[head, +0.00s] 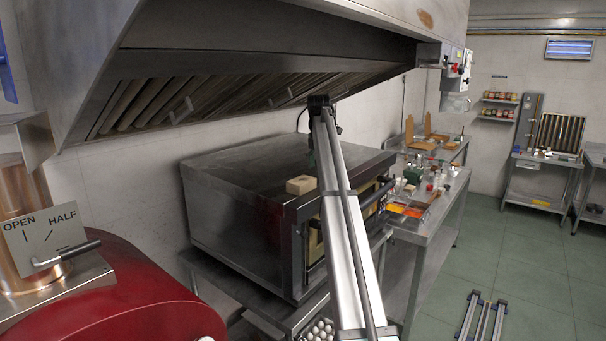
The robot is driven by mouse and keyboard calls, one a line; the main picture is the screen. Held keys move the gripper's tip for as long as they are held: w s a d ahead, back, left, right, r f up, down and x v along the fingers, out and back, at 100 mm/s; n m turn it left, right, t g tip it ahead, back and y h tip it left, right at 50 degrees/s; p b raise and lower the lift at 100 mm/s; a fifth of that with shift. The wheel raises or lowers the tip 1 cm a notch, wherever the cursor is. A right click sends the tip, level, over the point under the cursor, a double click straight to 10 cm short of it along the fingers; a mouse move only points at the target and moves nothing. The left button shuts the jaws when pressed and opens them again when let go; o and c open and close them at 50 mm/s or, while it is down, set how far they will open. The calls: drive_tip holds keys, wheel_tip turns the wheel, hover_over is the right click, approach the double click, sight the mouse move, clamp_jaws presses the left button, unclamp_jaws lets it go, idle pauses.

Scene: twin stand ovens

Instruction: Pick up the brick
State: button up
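The brick (301,185) is a pale beige block. It lies on the flat top of the dark steel oven (240,172), near its front edge. My long silver arm link rises from the bottom of the picture, passes just right of the brick and ends at a dark joint under the hood. Below that joint, a small dark part, likely my gripper (311,158), shows beside the link, above and behind the brick in the picture. The link hides most of it. Its fingers cannot be made out, and no contact with the brick is visible.
A steel extraction hood (250,60) hangs low over the oven. A red domed oven (130,295) with a lever plate (45,245) stands at the left. A steel bench (440,205) with small items stands right of the oven. Green floor (520,270) is open at the right.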

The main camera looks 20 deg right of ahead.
sight(302, 180)
drive_tip(key=shift+n+g+y, duration=0.3)
drive_tip(key=shift+n+y, duration=0.4)
drive_tip(key=a+r, duration=0.1)
drive_tip(key=a, duration=0.1)
drive_tip(key=w+a+r, duration=0.1)
drive_tip(key=a, duration=0.4)
drive_tip(key=shift+w+a+r, duration=0.1)
drive_tip(key=shift+w+r, duration=0.1)
drive_tip(key=shift+r, duration=0.2)
wheel_tip(302, 180, down, 2)
drive_tip(key=shift+f+b, duration=0.25)
drive_tip(key=shift+b, duration=0.9)
wheel_tip(302, 180, down, 2)
drive_tip(key=shift+f, duration=0.25)
drive_tip(key=shift+f+p, duration=0.65)
drive_tip(key=shift+f, duration=0.4)
drive_tip(key=c, duration=1.5)
